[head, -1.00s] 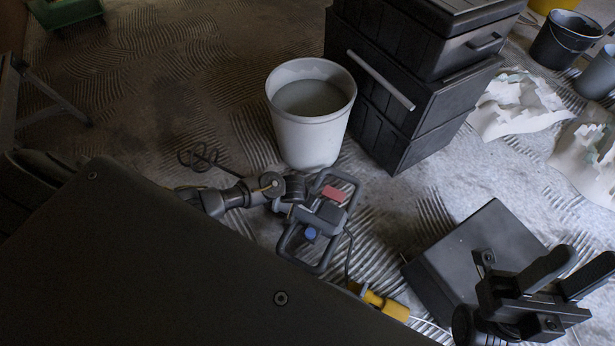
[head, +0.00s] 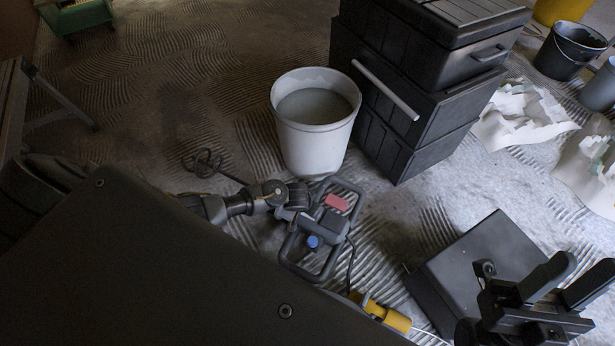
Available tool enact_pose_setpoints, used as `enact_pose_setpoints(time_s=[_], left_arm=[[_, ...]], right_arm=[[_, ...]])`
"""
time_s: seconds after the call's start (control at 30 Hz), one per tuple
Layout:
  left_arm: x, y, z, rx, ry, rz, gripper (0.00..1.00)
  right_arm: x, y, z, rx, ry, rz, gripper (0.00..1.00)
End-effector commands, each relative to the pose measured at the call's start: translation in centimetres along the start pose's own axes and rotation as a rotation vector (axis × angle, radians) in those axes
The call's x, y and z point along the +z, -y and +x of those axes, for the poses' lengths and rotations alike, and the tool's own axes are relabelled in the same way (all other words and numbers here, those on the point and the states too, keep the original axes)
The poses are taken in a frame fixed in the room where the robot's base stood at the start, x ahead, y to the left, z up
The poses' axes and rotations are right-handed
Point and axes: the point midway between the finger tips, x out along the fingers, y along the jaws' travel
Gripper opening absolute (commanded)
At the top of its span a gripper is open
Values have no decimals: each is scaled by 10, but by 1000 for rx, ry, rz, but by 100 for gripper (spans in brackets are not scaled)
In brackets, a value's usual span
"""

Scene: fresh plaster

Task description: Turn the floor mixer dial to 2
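The floor mixer lies on the floor near the middle of the head view. Its grey looped handle frame (head: 296,246) holds a small blue round knob (head: 313,242) and a red patch (head: 337,203). The knob looks like the dial, but its markings are too small to read. A dark spiral paddle (head: 203,162) shows at the mixer's far left end. My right gripper (head: 572,283) is at the lower right, well apart from the mixer; its two dark fingers are spread with nothing between them.
A white bucket (head: 314,148) stands just behind the mixer, beside stacked black cases (head: 400,135). A yellow connector (head: 384,313) and cord lie in front. A dark box (head: 475,262) is near my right gripper. Crumpled pale sheets (head: 522,118) lie at right. A large dark panel fills the lower left.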

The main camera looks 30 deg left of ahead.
Motion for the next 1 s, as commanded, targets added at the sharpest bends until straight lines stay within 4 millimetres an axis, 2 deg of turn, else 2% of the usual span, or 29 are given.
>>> enact_pose_setpoints(time_s=[0.27, 0.4, 0.6, 0.8, 1.0], left_arm=[[-1, 0, -36, 0, 1, 0, 48], [-1, 0, -57, 0, 0, 0, 48], [-1, 1, -84, -2, 1, -1, 48], [0, 0, -100, 0, 1, 0, 48], [0, 1, -105, -1, 1, 0, 48]], right_arm=[[34, 16, 11, -41, 294, 48, 36], [55, 29, 6, -73, 486, 73, 36], [76, 45, -9, -121, 726, 99, 36], [86, 56, -24, -154, 881, 110, 36], [89, 59, -32, -167, 938, 113, 36]])
